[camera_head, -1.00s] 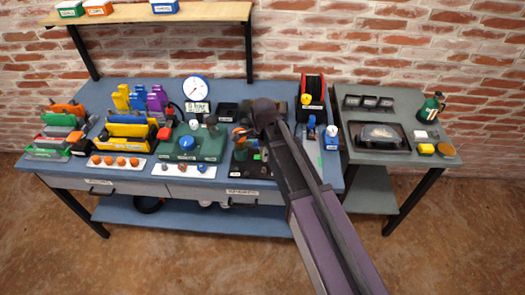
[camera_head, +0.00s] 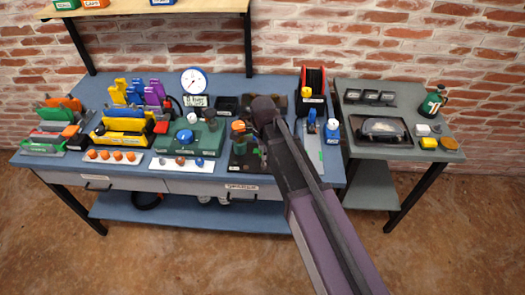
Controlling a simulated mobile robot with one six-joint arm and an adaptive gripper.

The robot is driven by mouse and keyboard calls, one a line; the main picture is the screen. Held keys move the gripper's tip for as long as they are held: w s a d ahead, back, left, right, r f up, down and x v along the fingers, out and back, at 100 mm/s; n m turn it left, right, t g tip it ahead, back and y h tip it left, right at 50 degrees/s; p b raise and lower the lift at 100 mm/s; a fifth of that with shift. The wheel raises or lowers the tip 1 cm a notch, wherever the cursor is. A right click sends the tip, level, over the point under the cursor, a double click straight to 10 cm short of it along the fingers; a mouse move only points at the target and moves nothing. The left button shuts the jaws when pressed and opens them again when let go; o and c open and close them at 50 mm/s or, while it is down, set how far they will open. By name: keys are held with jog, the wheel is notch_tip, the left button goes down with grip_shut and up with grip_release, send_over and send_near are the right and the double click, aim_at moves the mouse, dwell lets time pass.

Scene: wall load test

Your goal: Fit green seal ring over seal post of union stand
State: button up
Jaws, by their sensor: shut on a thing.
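The union stand (camera_head: 241,163) has a dark base at the front of the blue bench, right of the middle. An orange part (camera_head: 238,126) stands upright on or just behind it. My arm comes in from the lower right, and its dark end (camera_head: 264,107) is above the right side of the stand. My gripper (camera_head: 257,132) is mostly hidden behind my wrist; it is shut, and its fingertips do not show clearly. The green seal ring cannot be made out clearly, nor can the seal post, so I cannot tell whether ring and post touch.
A green unit with a blue knob (camera_head: 184,137) stands left of the stand, behind a white strip (camera_head: 180,165) with small parts. A red-and-black reel (camera_head: 312,88) and a blue bottle (camera_head: 332,129) are to the right. A grey side table (camera_head: 375,168) stands farther right.

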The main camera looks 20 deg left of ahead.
jog(key=shift+f+b, duration=0.8)
jog(key=shift+f, duration=0.25)
jog(key=shift+f+b, duration=1.25)
jog(key=shift+f, duration=0.05)
dwell(0.6)
jog(key=o, duration=0.8)
jog(key=shift+o, duration=0.6)
jog(key=shift+r, duration=0.1)
jog(key=shift+a+r+p, duration=0.1)
jog(key=shift+r+p, duration=3.85)
jog(key=shift+p, duration=0.05)
